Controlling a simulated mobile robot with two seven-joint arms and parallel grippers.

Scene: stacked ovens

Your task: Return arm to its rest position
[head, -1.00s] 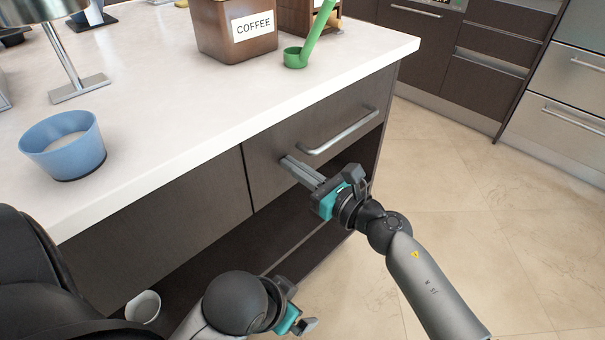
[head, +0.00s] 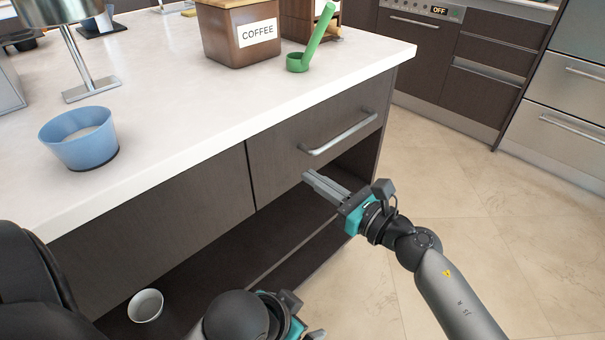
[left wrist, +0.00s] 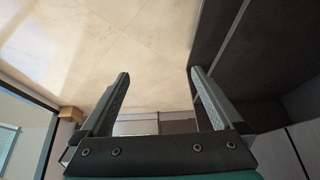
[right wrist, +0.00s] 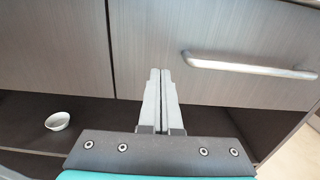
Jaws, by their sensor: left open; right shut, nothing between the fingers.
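My right gripper (head: 326,187) is shut and empty in front of the island's dark drawer (head: 290,135), below and apart from its bar handle (head: 340,133). In the right wrist view its fingers (right wrist: 160,98) lie together, with the handle (right wrist: 250,67) to their right. My left gripper (head: 308,332) is low at the bottom edge of the head view, partly hidden behind its own arm. In the left wrist view its fingers (left wrist: 160,95) are spread with nothing between them, over the pale floor beside a dark cabinet side.
A white bowl (head: 145,306) sits on the open lower shelf, also visible in the right wrist view (right wrist: 57,121). On the white counter (head: 200,110) stand a blue bowl (head: 80,145), a coffee canister (head: 235,35) and a green scoop (head: 310,45). The tiled floor (head: 480,220) at right is clear.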

